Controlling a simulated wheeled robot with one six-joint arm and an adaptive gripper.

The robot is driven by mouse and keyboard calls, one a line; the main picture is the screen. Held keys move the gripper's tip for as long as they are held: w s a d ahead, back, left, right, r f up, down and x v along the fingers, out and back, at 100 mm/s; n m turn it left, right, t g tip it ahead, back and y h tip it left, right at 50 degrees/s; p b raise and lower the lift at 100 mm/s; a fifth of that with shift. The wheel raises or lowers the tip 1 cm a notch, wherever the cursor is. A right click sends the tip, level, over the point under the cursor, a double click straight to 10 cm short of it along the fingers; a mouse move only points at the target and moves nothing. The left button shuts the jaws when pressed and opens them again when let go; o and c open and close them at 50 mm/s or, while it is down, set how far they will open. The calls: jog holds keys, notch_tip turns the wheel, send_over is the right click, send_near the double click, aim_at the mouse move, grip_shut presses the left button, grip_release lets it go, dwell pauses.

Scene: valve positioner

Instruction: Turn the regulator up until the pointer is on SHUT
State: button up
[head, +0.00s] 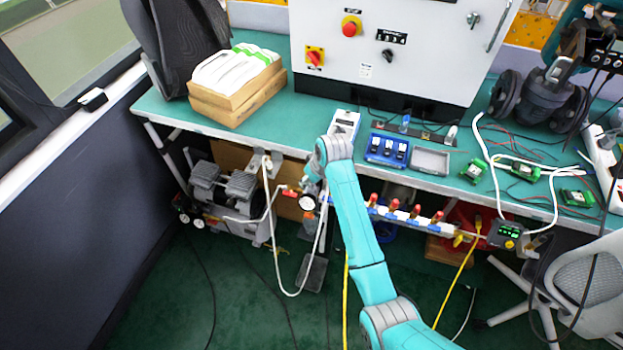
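My teal arm reaches up from the bottom to the bench's front edge. My gripper (313,174) is small and partly hidden by my wrist; I cannot tell whether its fingers are open or shut. It is just above a small round white-faced gauge (307,202), in front of and below the bench edge. A red part (290,193) sits left of the gauge. The regulator cannot be told apart clearly; it may be hidden behind my gripper and wrist. Whether my gripper touches anything there is unclear. The pointer and a SHUT mark cannot be made out.
The green bench (262,133) holds a white control cabinet (415,45), a box of papers (235,85) and blue switches (386,150). A grey compressor (222,190) stands below. A manifold with red knobs (393,206) is right of my arm. White hose (272,245) loops nearby.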

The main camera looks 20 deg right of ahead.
jog(key=o, duration=1.2)
jog(key=shift+r, duration=0.1)
jog(key=v, duration=1.1)
jog(key=shift+s+r, duration=0.1)
jog(key=shift+r, duration=0.3)
jog(key=shift+s, duration=0.1)
